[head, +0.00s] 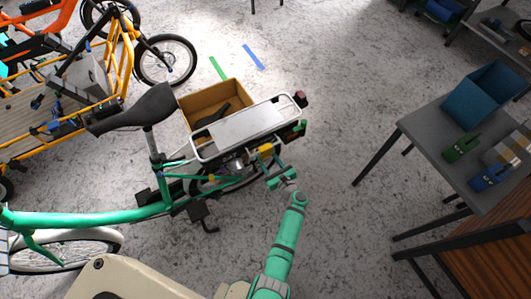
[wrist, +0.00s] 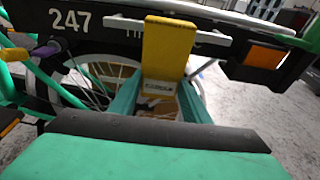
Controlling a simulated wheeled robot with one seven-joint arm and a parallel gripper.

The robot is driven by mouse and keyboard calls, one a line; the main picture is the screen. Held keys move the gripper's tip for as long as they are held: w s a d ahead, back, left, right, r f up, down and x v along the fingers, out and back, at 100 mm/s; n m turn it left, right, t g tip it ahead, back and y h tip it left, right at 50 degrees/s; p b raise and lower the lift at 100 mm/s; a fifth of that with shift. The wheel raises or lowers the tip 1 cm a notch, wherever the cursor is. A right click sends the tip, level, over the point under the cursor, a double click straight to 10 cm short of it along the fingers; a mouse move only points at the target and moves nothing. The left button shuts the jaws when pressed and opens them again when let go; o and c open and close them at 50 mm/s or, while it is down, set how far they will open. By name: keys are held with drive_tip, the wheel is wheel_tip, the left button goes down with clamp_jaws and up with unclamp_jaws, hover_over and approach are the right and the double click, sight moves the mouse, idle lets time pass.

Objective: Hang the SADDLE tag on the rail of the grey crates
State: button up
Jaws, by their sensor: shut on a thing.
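A yellow tag (wrist: 170,48) is between the fingers of my gripper (wrist: 158,92), which is shut on it. Its white label's print is too small to read. In the wrist view, the tag's top is at a white rail (wrist: 120,24) on a black bike side panel marked 247. I cannot tell whether it hooks over the rail or is only in front of it. In the head view, the tag (head: 265,148) and my gripper (head: 272,165) are at the near side of the green bike's white rear rack (head: 245,130). I see no clearly grey crates.
An ochre open crate (head: 205,95) is on the rack's far side. A black saddle (head: 135,108) is left of the rack. A grey table (head: 430,135) with a blue bin (head: 495,90) stands right. Orange and yellow bikes are upper left. Floor between rack and table is clear.

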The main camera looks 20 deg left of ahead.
drive_tip(key=shift+r, duration=0.3)
drive_tip(key=shift+c, duration=0.2)
drive_tip(key=shift+r, duration=1)
drive_tip(key=f+v, duration=0.1)
drive_tip(key=v, duration=0.7)
drive_tip(key=shift+f, duration=0.2)
idle(0.8)
drive_tip(key=shift+d, duration=0.1)
idle(0.4)
drive_tip(key=s+d+r+m+t+h, duration=0.1)
drive_tip(key=d+m+t+h, duration=0.2)
drive_tip(key=d+m+h, duration=0.2)
drive_tip(key=s+d+r+m+t+h, duration=0.1)
drive_tip(key=d+m+h, duration=0.4)
drive_tip(key=d, duration=0.5)
drive_tip(key=shift+s+r+t+h, duration=0.25)
drive_tip(key=shift+r+t+h, duration=0.55)
drive_tip(key=shift+t+h, duration=0.3)
